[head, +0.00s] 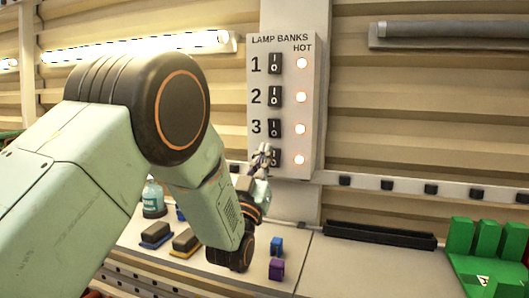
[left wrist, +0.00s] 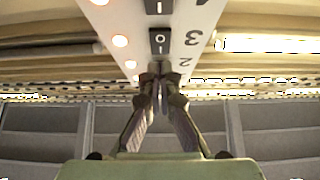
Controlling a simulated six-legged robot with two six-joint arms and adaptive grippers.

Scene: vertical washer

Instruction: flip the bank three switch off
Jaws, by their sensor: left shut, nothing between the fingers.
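The white lamp banks panel (head: 315,110) carries a column of black rocker switches, numbered from 1 at the top, each with a lit orange light at its right. The bank three switch (head: 272,127) is uncovered in the head view; its position is too small to tell. In the left wrist view the panel appears upside down, with the bank three switch (left wrist: 159,41) just beyond the fingertips. My left gripper (head: 262,150) is shut and empty, pointing up in front of the lowest switch, partly hiding it. Contact with the panel cannot be told. My right gripper is out of view.
A green object (head: 485,250) stands at the right. A rail with black clips (head: 387,187) runs along the wall.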

